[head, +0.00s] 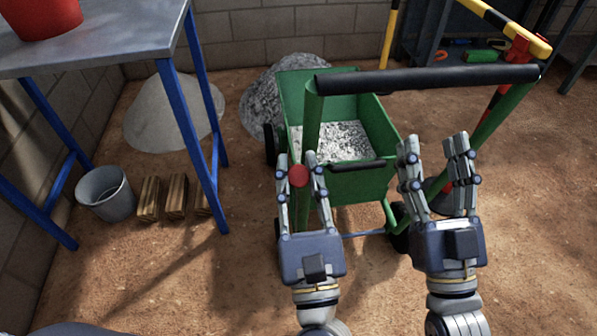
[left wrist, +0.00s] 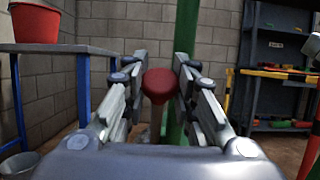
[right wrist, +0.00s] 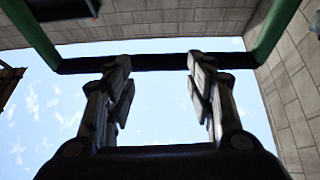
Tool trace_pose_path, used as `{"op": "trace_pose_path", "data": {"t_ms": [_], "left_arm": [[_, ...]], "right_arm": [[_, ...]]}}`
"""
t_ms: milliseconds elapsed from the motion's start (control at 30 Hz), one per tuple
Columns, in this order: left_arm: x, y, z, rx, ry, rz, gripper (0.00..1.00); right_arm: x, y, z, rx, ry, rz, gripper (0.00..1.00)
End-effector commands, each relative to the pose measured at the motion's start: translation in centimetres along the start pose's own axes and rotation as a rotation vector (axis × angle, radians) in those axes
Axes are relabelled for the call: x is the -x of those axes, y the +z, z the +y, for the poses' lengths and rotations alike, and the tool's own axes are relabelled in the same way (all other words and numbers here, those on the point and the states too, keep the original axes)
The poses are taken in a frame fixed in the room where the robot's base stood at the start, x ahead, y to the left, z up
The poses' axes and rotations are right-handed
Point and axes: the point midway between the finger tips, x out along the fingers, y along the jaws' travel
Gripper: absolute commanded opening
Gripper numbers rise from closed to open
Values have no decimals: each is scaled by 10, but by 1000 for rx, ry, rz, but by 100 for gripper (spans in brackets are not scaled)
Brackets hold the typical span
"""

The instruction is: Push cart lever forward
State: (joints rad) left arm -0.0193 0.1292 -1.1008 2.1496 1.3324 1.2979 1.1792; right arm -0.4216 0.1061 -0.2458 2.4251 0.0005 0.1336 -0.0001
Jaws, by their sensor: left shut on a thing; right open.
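The green cart (head: 384,130) stands ahead of me with grey gravel in its tub and a black push bar (head: 430,78) across the near side. The lever's red knob (head: 298,176) is by the cart's left handle post; it also shows in the left wrist view (left wrist: 159,84). My left gripper (head: 297,160) is shut on the knob, one finger on each side. The lever's shaft is mostly hidden. My right gripper (head: 432,146) is open and empty below the push bar. In the right wrist view its fingertips (right wrist: 159,65) appear near the bar, gap unclear.
A blue-legged table (head: 110,50) with a red bucket (head: 42,14) stands at left. A grey bucket (head: 106,194), wooden blocks (head: 176,196) and piles of sand (head: 172,112) and gravel (head: 270,95) lie around. A shelf (head: 480,68) is back right. Floor at right is clear.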

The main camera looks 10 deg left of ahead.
Motion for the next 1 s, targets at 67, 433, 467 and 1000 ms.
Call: {"op": "trace_pose_path", "data": {"t_ms": [67,433,467,1000], "left_arm": [[-4,4,0,0,1,13,0],[-13,8,0,0,2,74,0],[-14,8,0,0,2,78,0],[-16,7,0,3,1,97,0]], "right_arm": [[-1,13,2,4,4,-84,50],[25,85,13,17,26,-485,50],[28,90,14,18,28,-512,50],[45,112,18,20,36,-644,50]]}}
